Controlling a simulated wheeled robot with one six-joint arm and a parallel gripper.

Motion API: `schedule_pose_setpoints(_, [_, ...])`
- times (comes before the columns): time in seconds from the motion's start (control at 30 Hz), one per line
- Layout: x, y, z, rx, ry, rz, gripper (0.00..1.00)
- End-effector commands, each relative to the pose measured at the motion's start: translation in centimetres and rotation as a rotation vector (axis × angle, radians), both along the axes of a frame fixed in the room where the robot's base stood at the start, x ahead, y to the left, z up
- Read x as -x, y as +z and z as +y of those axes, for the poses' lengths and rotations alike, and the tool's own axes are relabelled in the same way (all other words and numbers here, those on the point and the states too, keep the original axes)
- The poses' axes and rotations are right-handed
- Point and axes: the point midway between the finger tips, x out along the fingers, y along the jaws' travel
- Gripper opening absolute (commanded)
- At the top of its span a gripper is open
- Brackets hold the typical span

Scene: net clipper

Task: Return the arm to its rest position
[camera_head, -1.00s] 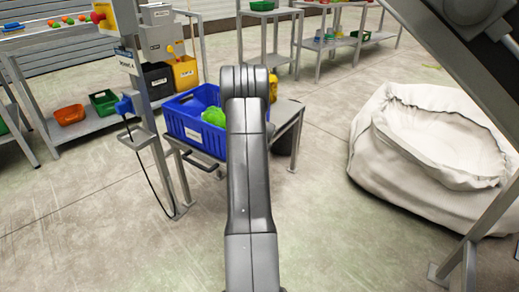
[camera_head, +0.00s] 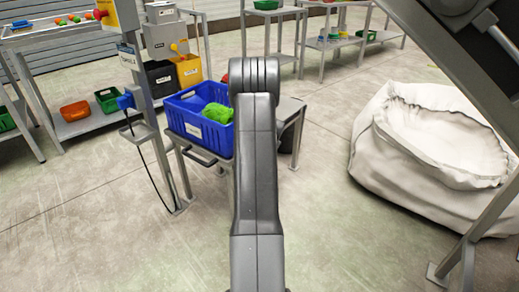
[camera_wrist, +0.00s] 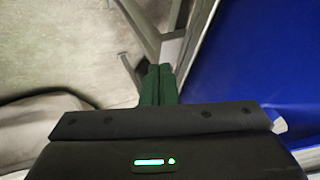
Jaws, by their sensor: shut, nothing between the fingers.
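My gripper shows in the wrist view (camera_wrist: 158,85), with its two dark green fingers pressed together and nothing between them. In that view a blue surface fills the right side, beside the fingers. In the head view my grey arm reaches up the middle of the picture, and the arm hides the gripper there. A blue crate (camera_head: 190,137) stands on a small table left of the arm. A bright green bundle (camera_head: 217,114) lies inside it.
The small grey table (camera_head: 291,108) carries the crate. A post with a yellow box (camera_head: 104,12) and a cable stands to its left. A large white bag (camera_head: 375,165) sits on the right beside slanted metal beams. Shelves with bins line the back. The front left floor is clear.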

Motion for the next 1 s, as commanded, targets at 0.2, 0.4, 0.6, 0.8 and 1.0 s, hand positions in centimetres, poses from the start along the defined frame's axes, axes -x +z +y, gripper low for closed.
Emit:
schedule_pose_setpoints(0.2, [2.5,3.9,-0.6,0.002,0.001,-0.001,0.00])
schedule_pose_setpoints(0.4, [4.2,6.0,-1.1,0.001,0.001,0.000,0.00])
schedule_pose_setpoints(0.6, [4.8,6.6,-1.3,0.001,0.001,0.001,0.00])
schedule_pose_setpoints(0.8, [4.8,6.6,-1.3,0.002,0.002,0.001,0.00])
schedule_pose_setpoints(1.0, [4.6,6.1,-1.2,0.001,0.002,0.002,0.00])
